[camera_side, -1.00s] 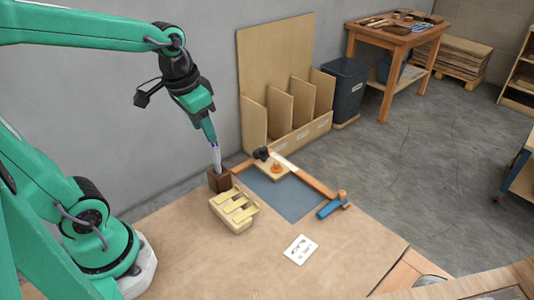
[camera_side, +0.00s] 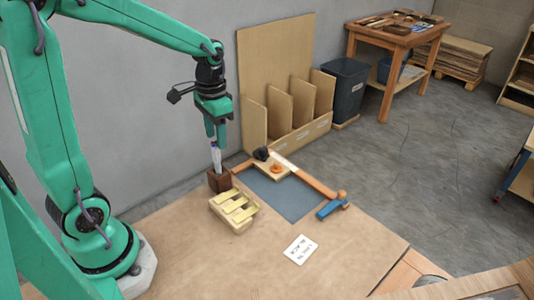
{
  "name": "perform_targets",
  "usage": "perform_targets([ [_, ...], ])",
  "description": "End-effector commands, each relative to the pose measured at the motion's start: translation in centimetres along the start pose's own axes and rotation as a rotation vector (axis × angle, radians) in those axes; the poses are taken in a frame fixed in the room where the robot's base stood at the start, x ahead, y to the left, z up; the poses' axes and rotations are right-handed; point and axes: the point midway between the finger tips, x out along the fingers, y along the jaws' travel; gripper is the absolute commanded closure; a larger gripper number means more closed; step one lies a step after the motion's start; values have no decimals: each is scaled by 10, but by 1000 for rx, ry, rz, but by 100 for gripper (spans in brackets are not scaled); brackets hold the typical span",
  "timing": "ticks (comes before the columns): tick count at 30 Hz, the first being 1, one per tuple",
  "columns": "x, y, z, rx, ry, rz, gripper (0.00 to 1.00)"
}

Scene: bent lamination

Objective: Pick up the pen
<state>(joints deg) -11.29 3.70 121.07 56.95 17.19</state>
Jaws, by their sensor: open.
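The pen (camera_side: 215,157) is a thin white and blue stick standing roughly upright in a small dark brown wooden holder (camera_side: 220,182). My gripper (camera_side: 216,142) points straight down directly over the pen, its green fingers at the pen's upper end. The gripper is open. The fingers hide the top of the pen, and I cannot tell whether they touch it. The lower end of the pen is hidden inside the holder.
A light wooden block with slats (camera_side: 234,211) stands just in front of the holder. A grey-blue mat (camera_side: 289,200) with a wooden clamp lies to the right. A white card (camera_side: 300,249) lies on the brown board (camera_side: 180,245). The grey wall is close behind.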

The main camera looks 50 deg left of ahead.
Motion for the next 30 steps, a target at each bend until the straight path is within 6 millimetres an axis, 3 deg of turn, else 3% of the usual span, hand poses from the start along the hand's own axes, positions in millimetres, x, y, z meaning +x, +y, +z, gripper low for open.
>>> perform_targets([
  [7,20,0,1,0,-2,1,55],
  [19,31,0,1,0,-2,1,55],
  [30,70,0,3,0,-3,1,55],
])
